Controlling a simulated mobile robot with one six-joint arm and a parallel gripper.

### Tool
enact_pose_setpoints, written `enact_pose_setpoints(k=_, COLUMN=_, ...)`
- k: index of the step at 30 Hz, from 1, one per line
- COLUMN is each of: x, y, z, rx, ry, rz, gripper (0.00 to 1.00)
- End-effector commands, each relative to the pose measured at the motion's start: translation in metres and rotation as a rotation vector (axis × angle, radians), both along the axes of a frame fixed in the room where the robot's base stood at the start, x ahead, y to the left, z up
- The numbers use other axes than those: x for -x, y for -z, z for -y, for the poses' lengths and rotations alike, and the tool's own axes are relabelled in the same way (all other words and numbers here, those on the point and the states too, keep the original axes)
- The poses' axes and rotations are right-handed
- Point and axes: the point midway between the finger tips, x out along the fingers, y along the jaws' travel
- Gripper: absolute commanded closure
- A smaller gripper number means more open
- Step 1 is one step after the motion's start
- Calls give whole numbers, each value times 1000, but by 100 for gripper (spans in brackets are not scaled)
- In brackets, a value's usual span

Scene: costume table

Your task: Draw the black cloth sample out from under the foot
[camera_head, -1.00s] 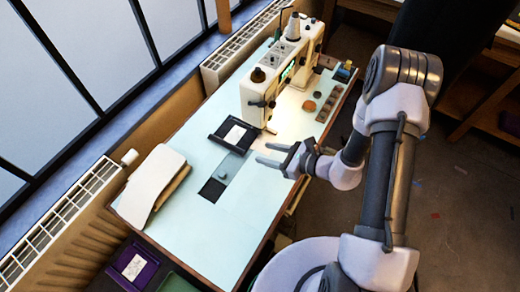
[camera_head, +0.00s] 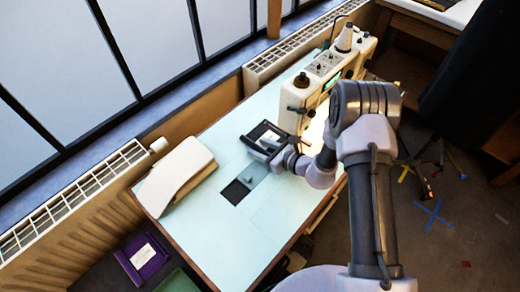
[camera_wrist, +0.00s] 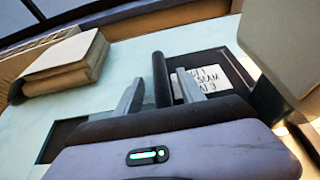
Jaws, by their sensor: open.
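The black cloth sample (camera_head: 255,134) lies on the pale table beside the white sewing machine (camera_head: 302,101). It carries a white label, which shows partly in the wrist view with handwriting (camera_wrist: 208,82). Its raised dark edge (camera_wrist: 160,75) stands between my fingers in the wrist view. My gripper (camera_head: 272,155) is open at the near side of the sample, one finger on each side of that edge, with no clear grip on it. The presser foot is hidden, and I cannot tell how far the sample reaches under it.
A dark square opening (camera_head: 236,192) with a plate and small knob lies left of my gripper. A beige folded stack (camera_head: 175,174) sits at the table's left end. The machine body (camera_wrist: 285,45) is close on the right in the wrist view. The table's front is clear.

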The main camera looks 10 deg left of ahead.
Motion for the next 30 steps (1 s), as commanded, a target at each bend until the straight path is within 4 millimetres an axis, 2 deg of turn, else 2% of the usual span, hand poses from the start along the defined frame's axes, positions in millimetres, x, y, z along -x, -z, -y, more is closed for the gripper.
enact_pose_setpoints(k=9, x=-1, y=0, z=-2, rx=0, ry=1, rz=0, gripper=54)
enact_pose_setpoints(k=16, x=-1, y=0, z=-2, rx=1, ry=1, rz=1, gripper=99)
enact_pose_setpoints(k=30, x=-2, y=1, z=1, rx=0, ry=-1, rz=0, gripper=100)
